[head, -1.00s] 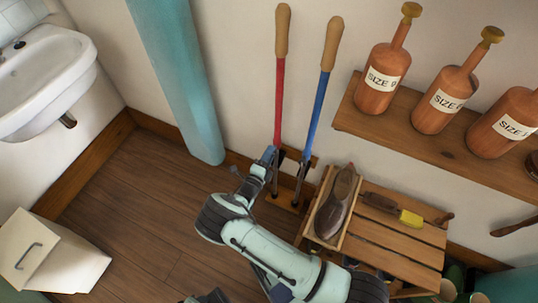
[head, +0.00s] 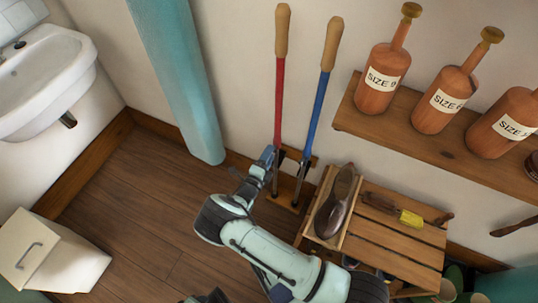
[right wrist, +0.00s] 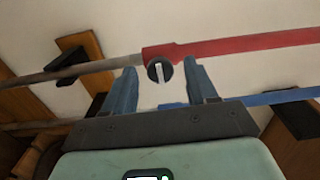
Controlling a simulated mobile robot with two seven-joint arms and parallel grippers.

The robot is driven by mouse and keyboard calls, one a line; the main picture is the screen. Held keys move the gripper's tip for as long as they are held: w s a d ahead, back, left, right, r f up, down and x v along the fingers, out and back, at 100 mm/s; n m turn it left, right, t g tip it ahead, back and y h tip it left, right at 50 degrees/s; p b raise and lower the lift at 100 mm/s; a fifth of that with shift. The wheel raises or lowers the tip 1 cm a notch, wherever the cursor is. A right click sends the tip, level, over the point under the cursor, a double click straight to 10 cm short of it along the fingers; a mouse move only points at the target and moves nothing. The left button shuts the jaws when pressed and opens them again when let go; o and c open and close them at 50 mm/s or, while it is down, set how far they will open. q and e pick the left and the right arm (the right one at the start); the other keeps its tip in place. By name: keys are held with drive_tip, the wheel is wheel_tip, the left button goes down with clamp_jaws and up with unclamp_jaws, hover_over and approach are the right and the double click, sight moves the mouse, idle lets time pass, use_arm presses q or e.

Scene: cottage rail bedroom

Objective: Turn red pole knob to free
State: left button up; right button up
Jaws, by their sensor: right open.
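The red pole (head: 280,95) stands against the wall with a tan grip on top. In the right wrist view the red pole (right wrist: 240,46) runs across the picture, and its red part meets a grey lower tube. A small dark round knob (right wrist: 159,70) with a white bar sits at that joint; the bar points roughly across the pole. My right gripper (right wrist: 160,76) is open, one finger on each side of the knob, with gaps visible. In the head view my right gripper (head: 257,168) is at the pole's lower part and hides the knob. My left gripper is not identifiable.
A blue pole (head: 317,110) stands close to the right of the red one. A slatted wooden bench (head: 398,240) with a shoe (head: 336,202) and a brush is to the right, below a bottle shelf (head: 430,148). A teal post (head: 178,80) stands left.

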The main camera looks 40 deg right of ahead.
use_arm(q)
drive_tip(key=shift+s+d+r+g+p, duration=0.15)
drive_tip(key=shift+s+d+r+p, duration=0.15)
drive_tip(key=shift+s+r, duration=0.2)
drive_tip(key=shift+s+d+r+g+p, duration=0.2)
drive_tip(key=shift+s+r+p, duration=0.15)
drive_tip(key=shift+s, duration=0.2)
use_arm(e)
drive_tip(key=v, duration=1.3)
drive_tip(key=shift+d, duration=0.1)
